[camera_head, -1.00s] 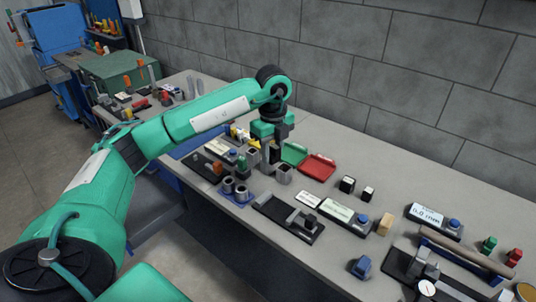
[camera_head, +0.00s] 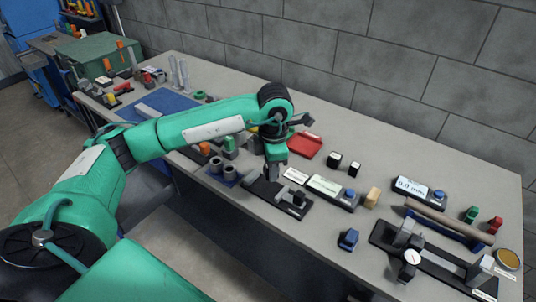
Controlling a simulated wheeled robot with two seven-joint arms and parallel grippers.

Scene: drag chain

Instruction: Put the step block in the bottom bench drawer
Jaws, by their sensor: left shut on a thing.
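My left gripper (camera_head: 273,172) is shut, fingers pointing down, just above the left end of a black tray-like fixture (camera_head: 262,190) near the bench's front edge. The thing between its fingers is small and grey and mostly hidden by the gripper; I take it for the step block but cannot make out its steps. I cannot tell whether it touches the fixture. The bench (camera_head: 322,228) shows mainly from above. Its bottom drawer cannot be made out. My right gripper is not in view.
A red tray (camera_head: 305,145) lies behind the gripper. Grey cylinders on a blue base (camera_head: 222,172) stand to the left. The front edge right of the fixture has some bare room.

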